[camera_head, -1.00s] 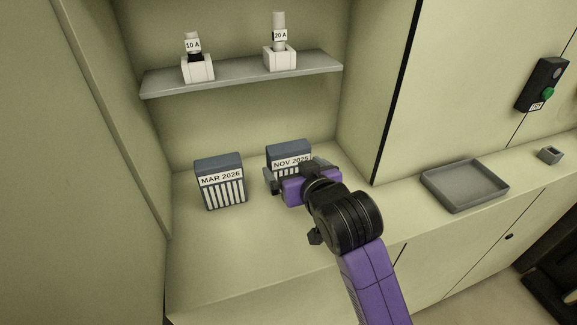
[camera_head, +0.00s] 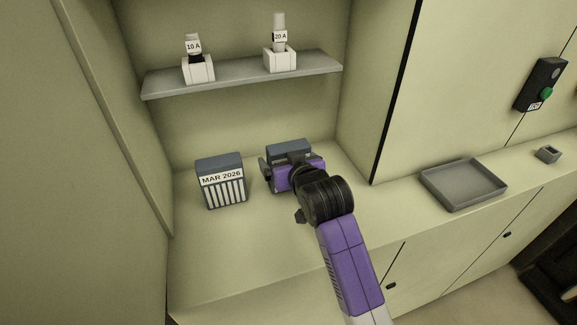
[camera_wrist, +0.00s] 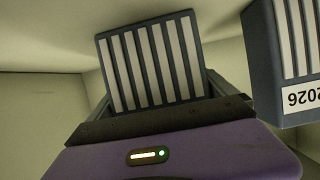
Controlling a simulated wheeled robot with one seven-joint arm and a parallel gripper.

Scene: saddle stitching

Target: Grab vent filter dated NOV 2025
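The vent filter dated NOV 2025 (camera_head: 288,148) stands upright on the counter inside the alcove, a dark box with pale slats. My gripper (camera_head: 293,163) is in front of it and hides its label and most of its front in the head view. In the wrist view the slatted filter (camera_wrist: 150,62) stands between my open fingers (camera_wrist: 155,95), one at each side. I cannot tell whether they touch it. The similar filter labelled MAR 2026 (camera_head: 222,182) stands to the left, and it shows at the right edge of the wrist view (camera_wrist: 288,55).
A grey shelf (camera_head: 235,77) above holds two white holders labelled 10 A (camera_head: 198,70) and 20 A (camera_head: 279,58). An empty grey tray (camera_head: 462,197) lies on the counter at right. A dark switch box with a green button (camera_head: 541,84) is on the right panel.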

